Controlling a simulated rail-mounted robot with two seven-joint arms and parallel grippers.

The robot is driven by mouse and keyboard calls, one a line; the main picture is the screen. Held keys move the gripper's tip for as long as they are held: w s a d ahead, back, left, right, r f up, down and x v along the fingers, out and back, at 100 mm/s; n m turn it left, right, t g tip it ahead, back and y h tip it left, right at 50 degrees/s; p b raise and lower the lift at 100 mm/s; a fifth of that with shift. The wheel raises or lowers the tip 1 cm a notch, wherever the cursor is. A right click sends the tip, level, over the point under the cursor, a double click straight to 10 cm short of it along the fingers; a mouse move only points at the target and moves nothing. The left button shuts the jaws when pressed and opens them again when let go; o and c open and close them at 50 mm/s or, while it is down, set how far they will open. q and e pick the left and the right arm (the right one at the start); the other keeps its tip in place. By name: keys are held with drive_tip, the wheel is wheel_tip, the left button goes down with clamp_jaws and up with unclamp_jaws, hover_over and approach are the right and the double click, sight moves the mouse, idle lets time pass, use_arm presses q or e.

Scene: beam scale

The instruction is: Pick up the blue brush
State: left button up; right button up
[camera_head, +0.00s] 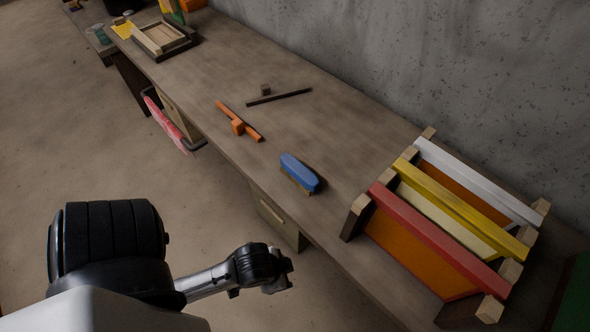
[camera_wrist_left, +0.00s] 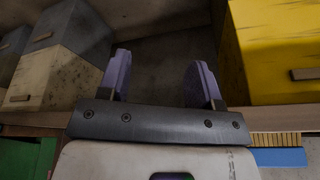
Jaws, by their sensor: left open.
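The blue brush (camera_head: 300,172) lies on the wooden bench near its front edge, blue back up, with yellowish bristles showing along its lower side. My left gripper (camera_head: 280,284) is in front of the bench, below and slightly left of the brush in the head view, apart from it. In the left wrist view my left gripper (camera_wrist_left: 161,80) shows two purple fingers spread wide, with nothing between them. A blue strip with tan bristles (camera_wrist_left: 280,157) at the lower right of that view looks like the brush. My right gripper is not in view.
A rack of coloured frames (camera_head: 440,225) stands right of the brush. An orange tool (camera_head: 238,126) and a dark bar (camera_head: 279,97) lie to its left. A wooden tray (camera_head: 160,38) is at the far end. A yellow box (camera_wrist_left: 275,50) and grey-and-wood boxes (camera_wrist_left: 55,55) flank the wrist view.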

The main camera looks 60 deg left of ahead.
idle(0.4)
use_arm(q)
drive_tip(key=shift+o, duration=1)
